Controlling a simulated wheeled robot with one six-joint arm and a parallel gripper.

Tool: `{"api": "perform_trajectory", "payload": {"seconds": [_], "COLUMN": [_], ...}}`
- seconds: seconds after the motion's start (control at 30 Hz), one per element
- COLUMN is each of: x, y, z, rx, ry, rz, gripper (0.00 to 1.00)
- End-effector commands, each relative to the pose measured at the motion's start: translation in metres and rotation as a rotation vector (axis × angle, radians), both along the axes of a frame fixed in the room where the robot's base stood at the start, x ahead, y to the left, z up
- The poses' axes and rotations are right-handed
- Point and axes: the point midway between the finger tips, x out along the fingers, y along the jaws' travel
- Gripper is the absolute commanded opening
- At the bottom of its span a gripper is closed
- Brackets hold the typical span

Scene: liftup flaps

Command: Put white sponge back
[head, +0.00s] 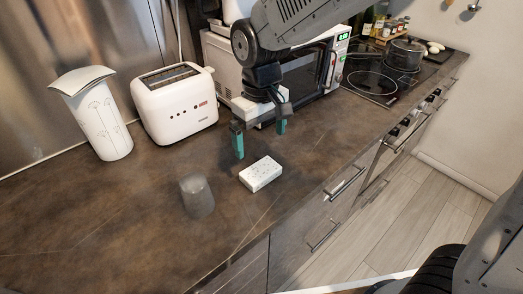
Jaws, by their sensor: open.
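The white sponge (261,174) is a small white block with a speckled top, lying flat on the dark brown countertop (120,215). My gripper (259,137) hangs from my arm just behind and above the sponge. Its two green-tipped fingers are apart with nothing between them. The sponge looks apart from the fingers, but the exact height gap is hard to tell.
A translucent grey cup (197,197) stands left of the sponge. A white toaster (175,104), a white patterned container (97,118) and a microwave (306,74) stand behind. A stovetop with a pot (404,54) is at the back right. Countertop at front left is clear.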

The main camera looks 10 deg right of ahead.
Motion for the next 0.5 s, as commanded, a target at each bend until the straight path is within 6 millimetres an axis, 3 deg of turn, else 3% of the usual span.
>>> {"api": "perform_trajectory", "payload": {"seconds": [0.1,0.37,0.5], "x": [0.0,-0.001,-0.01], "y": [0.0,-0.002,-0.027], "z": [0.011,0.016,0.032], "rx": [0.001,0.001,0.007], "ry": [-0.001,-0.001,-0.014], "rz": [0.0,-0.004,-0.053], "gripper": [1.0,1.0,1.0]}}
